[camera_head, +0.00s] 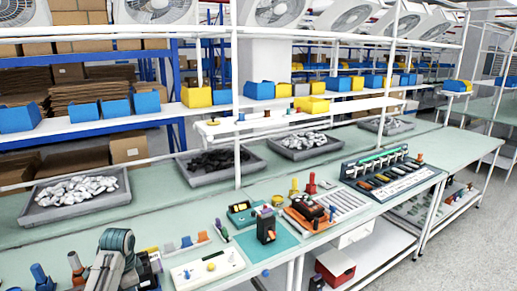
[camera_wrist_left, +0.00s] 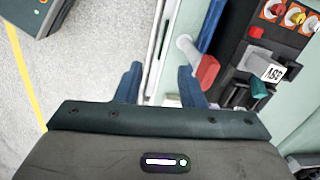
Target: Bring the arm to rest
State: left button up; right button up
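My left arm (camera_head: 115,248) enters the head view at the bottom left, over the front left of the bench. Its fingertips cannot be made out there. In the left wrist view my left gripper (camera_wrist_left: 158,84) has its two blue-grey fingers apart, with nothing between them but the bench edge and floor behind. My right gripper is in neither view. A dark breaker-like unit (camera_head: 266,225) stands upright on a teal mat (camera_head: 282,243) at the front middle of the bench, apart from my left arm.
A white board with a yellow knob (camera_head: 211,267) lies right of my arm. An orange-based device (camera_head: 304,213) and a terminal rack (camera_head: 385,172) stand farther right. In the wrist view, a black panel (camera_wrist_left: 262,55) and a red-tipped tool (camera_wrist_left: 207,71) are close to the right finger.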

pick_arm(q)
jog(key=s+d+f+n+t, duration=0.1)
jog(key=s+d+f+n, duration=0.2)
jog(key=s, duration=0.5)
jog(key=s+d+f+n, duration=0.1)
jog(key=s+d+f, duration=0.4)
jog(key=s, duration=0.4)
jog(key=s+d+r+n+t, duration=0.1)
jog(key=s+d+r+n, duration=0.15)
jog(key=s, duration=0.75)
jog(key=s+d+r+n+t, duration=0.1)
jog(key=s+n, duration=0.2)
jog(key=s, duration=0.7)
notch_tip(320, 180, down, 37)
jog(key=a+g+b, duration=0.1)
jog(key=a+b, duration=0.2)
jog(key=b, duration=0.4)
jog(key=s+f+b, duration=0.2)
jog(key=s+f, duration=0.7)
jog(key=f, duration=0.3)
jog(key=s+f+g+b, duration=0.1)
jog(key=s+f+b, duration=0.2)
jog(key=s+f, duration=0.6)
notch_tip(320, 180, down, 4)
jog(key=shift+s+a+f+b, duration=0.1)
jog(key=shift+s+a+b, duration=0.2)
jog(key=shift+a, duration=0.05)
